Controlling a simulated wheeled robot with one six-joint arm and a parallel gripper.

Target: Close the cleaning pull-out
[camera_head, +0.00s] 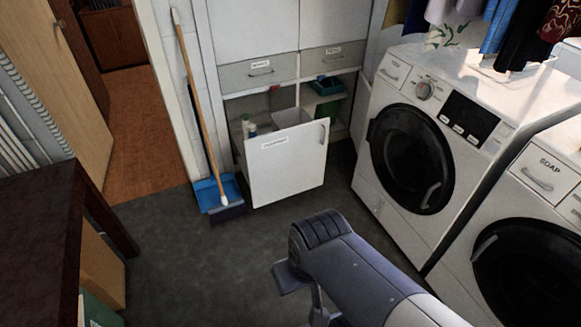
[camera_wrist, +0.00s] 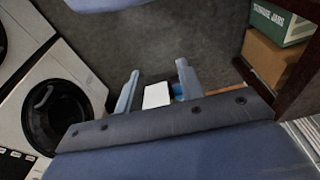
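In the head view my arm reaches in from the bottom, apart from the pull-out.
A broom (camera_head: 199,105) and blue dustpan (camera_head: 218,193) stand just left of the pull-out. Washing machines (camera_head: 411,158) line the right. A dark table (camera_head: 50,215) with boxes (camera_wrist: 274,58) under it is at left. The grey floor before the pull-out is clear.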

